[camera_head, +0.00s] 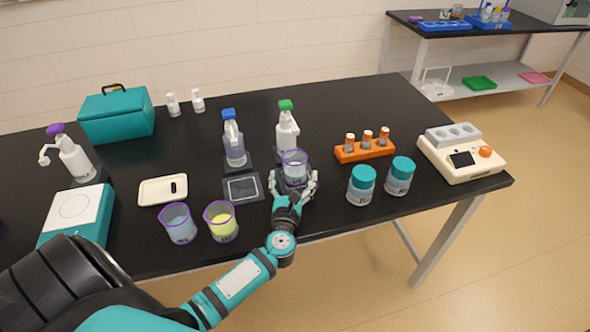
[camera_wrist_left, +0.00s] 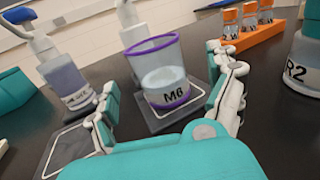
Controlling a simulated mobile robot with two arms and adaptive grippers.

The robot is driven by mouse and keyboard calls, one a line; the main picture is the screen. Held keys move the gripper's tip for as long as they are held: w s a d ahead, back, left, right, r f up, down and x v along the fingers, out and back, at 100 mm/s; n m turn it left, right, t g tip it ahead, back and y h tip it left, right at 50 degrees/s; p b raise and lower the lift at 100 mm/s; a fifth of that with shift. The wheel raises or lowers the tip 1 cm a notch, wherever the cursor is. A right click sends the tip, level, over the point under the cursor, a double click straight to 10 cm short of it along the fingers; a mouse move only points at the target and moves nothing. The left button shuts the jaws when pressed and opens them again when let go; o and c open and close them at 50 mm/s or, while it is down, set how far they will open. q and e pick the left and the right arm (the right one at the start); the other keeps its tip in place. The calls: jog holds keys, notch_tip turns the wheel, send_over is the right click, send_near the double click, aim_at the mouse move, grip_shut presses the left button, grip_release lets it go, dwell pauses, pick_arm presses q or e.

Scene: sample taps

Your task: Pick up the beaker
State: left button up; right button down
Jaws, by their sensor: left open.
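The beaker (camera_head: 295,164) is clear with a purple rim and pale liquid, and it stands upright on a dark square pad. It also shows in the left wrist view (camera_wrist_left: 160,72), with a label reading "M6" or similar. My left gripper (camera_head: 293,185) is open, with its fingers spread on either side of the beaker's near side. In the left wrist view the fingers (camera_wrist_left: 168,95) stand apart from the beaker, with gaps on both sides. My right gripper is not in view.
A green-capped bottle (camera_head: 287,130) stands just behind the beaker. A blue-capped bottle (camera_head: 234,145) and an empty pad (camera_head: 243,187) are to its left. Two teal-lidded jars (camera_head: 362,185) and an orange rack (camera_head: 365,150) are to the right. Two purple-rimmed beakers (camera_head: 179,224) stand near the front edge.

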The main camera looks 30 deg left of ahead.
aim_at(296, 158)
pick_arm(q)
jog(key=shift+p+x, duration=0.6)
jog(key=shift+x, duration=2.4)
jog(key=shift+s+a, duration=0.1)
jog(key=shift+s, duration=0.05)
jog(key=shift+c, duration=0.6)
jog(key=c, duration=1.2)
